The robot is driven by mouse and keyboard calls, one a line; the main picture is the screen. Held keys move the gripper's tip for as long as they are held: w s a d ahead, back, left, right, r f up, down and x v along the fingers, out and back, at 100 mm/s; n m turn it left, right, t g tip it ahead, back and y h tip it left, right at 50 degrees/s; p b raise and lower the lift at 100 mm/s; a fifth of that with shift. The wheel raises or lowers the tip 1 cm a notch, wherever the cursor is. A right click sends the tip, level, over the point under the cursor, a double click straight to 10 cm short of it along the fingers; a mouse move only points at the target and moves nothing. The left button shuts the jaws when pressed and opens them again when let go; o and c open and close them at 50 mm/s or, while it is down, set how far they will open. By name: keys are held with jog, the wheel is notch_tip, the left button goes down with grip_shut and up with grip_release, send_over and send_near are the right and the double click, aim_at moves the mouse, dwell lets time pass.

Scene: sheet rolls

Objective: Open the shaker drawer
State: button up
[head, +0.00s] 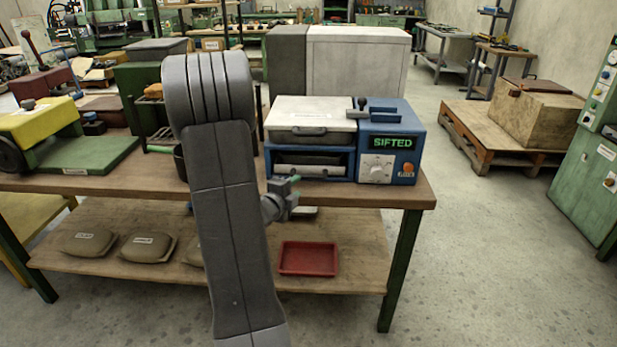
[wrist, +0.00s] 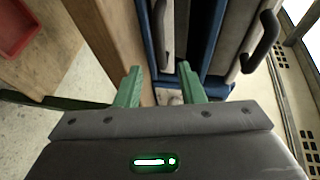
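The blue shaker (head: 405,130) stands on the bench, with a lit SIFTED sign, a white dial panel and an orange button at right. Its low drawer (head: 310,170) is a pale front with a dark handle, under a dark gap and the pale upper lid (head: 312,108). The drawer looks shut. In the wrist view the drawer handle (wrist: 160,32) is at the top centre and the lid handle (wrist: 264,42) at the right. My gripper (head: 292,181) is in front of the drawer, near the bench edge. Its green fingers (wrist: 160,87) are apart and empty, short of the drawer handle.
The wooden bench edge (wrist: 118,38) runs close beside my fingers. A red tray (head: 308,258) and several sandbags (head: 148,247) lie on the lower shelf. A yellow and green machine (head: 45,125) stands at left.

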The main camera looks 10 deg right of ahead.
aim_at(308, 178)
jog(key=x, duration=0.9)
jog(key=shift+w+d+f+p, duration=0.1)
jog(key=shift+w+d+p, duration=0.05)
jog(key=shift+w+p, duration=0.15)
jog(key=shift+s, duration=0.1)
jog(key=shift+c, duration=0.5)
grip_shut()
